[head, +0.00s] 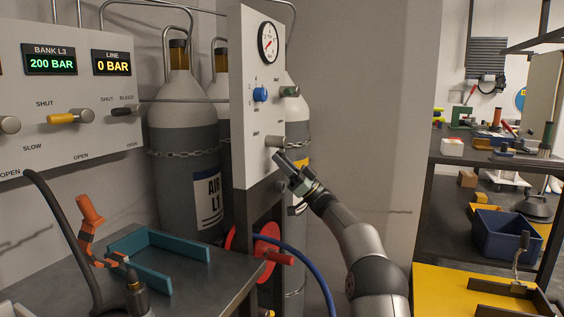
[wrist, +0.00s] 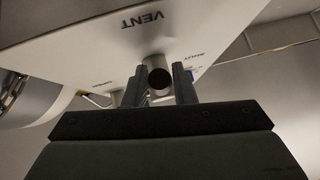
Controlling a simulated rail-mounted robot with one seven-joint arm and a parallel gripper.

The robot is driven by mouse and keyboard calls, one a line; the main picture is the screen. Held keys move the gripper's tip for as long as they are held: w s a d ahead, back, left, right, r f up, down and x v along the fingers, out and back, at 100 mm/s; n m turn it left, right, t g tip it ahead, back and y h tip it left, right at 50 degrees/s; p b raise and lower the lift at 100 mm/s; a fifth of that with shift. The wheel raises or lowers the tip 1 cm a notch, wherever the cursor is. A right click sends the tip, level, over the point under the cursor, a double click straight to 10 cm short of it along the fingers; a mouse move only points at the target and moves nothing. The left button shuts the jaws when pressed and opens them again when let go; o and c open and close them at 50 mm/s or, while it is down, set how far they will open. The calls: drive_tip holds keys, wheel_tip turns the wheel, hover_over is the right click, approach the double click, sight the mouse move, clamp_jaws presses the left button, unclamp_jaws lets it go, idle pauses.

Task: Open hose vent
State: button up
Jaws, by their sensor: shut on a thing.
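The white hose panel (head: 245,100) stands upright in the middle of the head view, with a gauge at its top. A short grey cylindrical vent handle (head: 274,141) sticks out of its lower part, beside a SHUT label. In the wrist view, the round dark end of the vent handle (wrist: 160,79) sits between my two fingers, with the word VENT on the panel above it. My gripper (head: 281,160) reaches up to the panel from the lower right and is shut on the handle. The angle of the valve is hard to tell.
A red wheel (head: 266,240) and blue hose (head: 312,264) are below. Gas cylinders (head: 184,140) stand behind, and a left panel (head: 75,125) reads 200 and 0 BAR.

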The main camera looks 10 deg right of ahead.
drive_tip(key=o, duration=1)
drive_tip(key=shift+r, duration=0.1)
drive_tip(key=p+v, duration=0.1)
drive_tip(key=v, duration=1.6)
drive_tip(key=shift+d, duration=0.2)
drive_tip(key=shift+s+f, duration=0.1)
drive_tip(key=shift+f, duration=0.1)
